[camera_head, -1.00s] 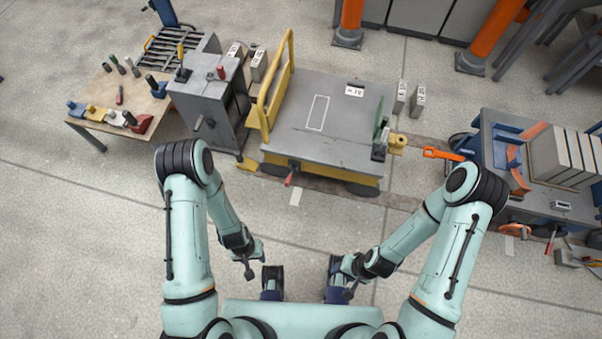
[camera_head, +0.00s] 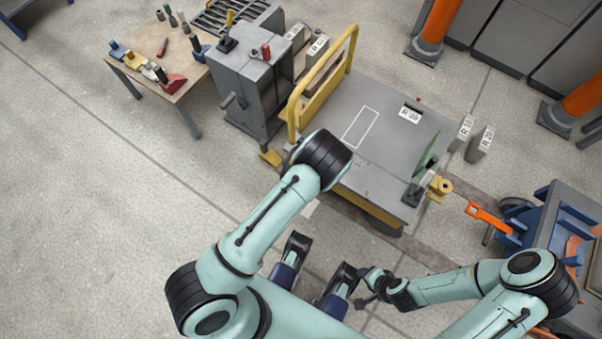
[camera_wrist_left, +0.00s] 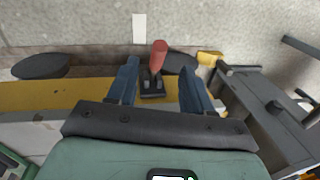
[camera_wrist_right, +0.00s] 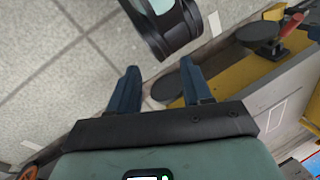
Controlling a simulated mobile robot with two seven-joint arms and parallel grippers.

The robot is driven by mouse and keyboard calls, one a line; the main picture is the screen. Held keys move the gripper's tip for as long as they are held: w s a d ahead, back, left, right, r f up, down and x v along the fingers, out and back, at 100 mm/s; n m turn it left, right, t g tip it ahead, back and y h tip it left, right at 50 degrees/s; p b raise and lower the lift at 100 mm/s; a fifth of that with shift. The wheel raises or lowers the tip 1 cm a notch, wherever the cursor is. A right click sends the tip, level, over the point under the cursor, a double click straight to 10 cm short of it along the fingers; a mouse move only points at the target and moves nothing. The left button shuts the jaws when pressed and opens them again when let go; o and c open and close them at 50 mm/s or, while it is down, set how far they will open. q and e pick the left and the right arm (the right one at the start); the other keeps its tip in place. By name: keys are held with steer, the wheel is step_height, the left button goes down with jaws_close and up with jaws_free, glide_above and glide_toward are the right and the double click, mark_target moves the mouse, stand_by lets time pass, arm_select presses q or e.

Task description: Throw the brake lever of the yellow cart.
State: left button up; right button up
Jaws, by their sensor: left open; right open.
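The yellow cart (camera_head: 378,212) has a grey deck and a yellow push rail at its left end. Its brake lever (camera_wrist_left: 159,50) has a red grip and a dark base on the cart's yellow side. In the left wrist view my left gripper (camera_wrist_left: 158,70) is open, with a finger on each side of the lever; whether they touch it I cannot tell. My arm hides the lever in the head view. My right gripper (camera_wrist_right: 160,80) is open and empty, low beside the cart. The lever also shows in the right wrist view (camera_wrist_right: 292,25), at the upper right.
A grey cabinet (camera_head: 255,90) and a wooden tool table (camera_head: 180,88) stand left of the cart. Grey blocks (camera_head: 480,145) stand at its right. A blue cart (camera_head: 555,205) with an orange handle (camera_head: 482,212) is further right. Open floor lies at the left.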

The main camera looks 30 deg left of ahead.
arm_select(q)
steer(key=f, duration=0.3)
steer(key=a+f+b, duration=0.1)
steer(key=f, duration=0.2)
steer(key=f+b, duration=0.1)
steer(key=f, duration=0.1)
steer(key=shift+w+a+f, duration=0.2)
steer(key=shift+f, duration=0.2)
arm_select(e)
steer(key=shift+t+h, duration=0.3)
steer(key=shift+t, duration=0.3)
steer(key=w+f, duration=0.1)
steer(key=w+d+f, duration=0.2)
steer(key=w, duration=0.1)
steer(key=shift+w, duration=0.1)
arm_select(q)
jaws_close()
